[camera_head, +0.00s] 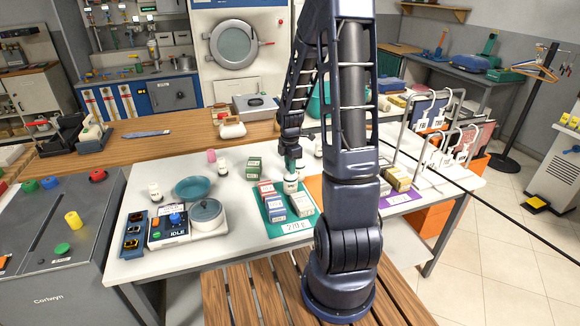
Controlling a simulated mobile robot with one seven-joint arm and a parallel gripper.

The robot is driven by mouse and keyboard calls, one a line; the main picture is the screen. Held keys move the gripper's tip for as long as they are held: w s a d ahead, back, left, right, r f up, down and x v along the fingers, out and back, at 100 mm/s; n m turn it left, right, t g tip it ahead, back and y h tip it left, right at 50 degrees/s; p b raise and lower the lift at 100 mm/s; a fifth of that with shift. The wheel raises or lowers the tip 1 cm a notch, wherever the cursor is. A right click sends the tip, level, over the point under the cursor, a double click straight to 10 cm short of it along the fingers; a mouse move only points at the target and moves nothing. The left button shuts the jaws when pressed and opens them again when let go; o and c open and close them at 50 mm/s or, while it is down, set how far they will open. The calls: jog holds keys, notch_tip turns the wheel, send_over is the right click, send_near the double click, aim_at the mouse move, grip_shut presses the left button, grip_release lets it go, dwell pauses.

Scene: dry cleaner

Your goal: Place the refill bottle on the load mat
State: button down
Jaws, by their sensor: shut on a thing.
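My gripper (289,166) points down and is shut on a small white bottle with a dark label (290,186), seemingly the refill bottle. The bottle is upright at the back right of a green mat (270,211). I cannot tell whether its base touches the mat. The green mat carries red, blue and white boxes and a white number card (296,227). An orange mat (314,186) lies to its right, partly hidden by my arm, and a purple mat (412,195) lies further right. Which one is the load mat is not readable here.
Similar white bottles stand at the left (155,193) and behind (222,168). A green box (254,168) stands just left of my gripper. A device with a round pot (206,213) and a teal bowl (193,187) are left of the green mat. A hanger rack (437,130) stands right.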

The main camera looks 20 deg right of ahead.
jog(key=shift+f, duration=0.15)
jog(key=c, duration=1.1)
grip_release()
jog(key=shift+c, duration=0.2)
notch_tip(320, 180, up, 11)
jog(key=s+a+r+m+t, duration=0.1)
jog(key=s+r+m+t, duration=0.1)
jog(key=s+r+m, duration=0.6)
jog(key=s+a+r+m+t, duration=0.1)
jog(key=s+r+m+t, duration=0.1)
jog(key=s+r+m, duration=0.7)
jog(key=shift+s+a+r+m+t, duration=0.25)
jog(key=shift+s+m, duration=1.15)
jog(key=shift+s, duration=2.15)
jog(key=shift+d+f, duration=0.1)
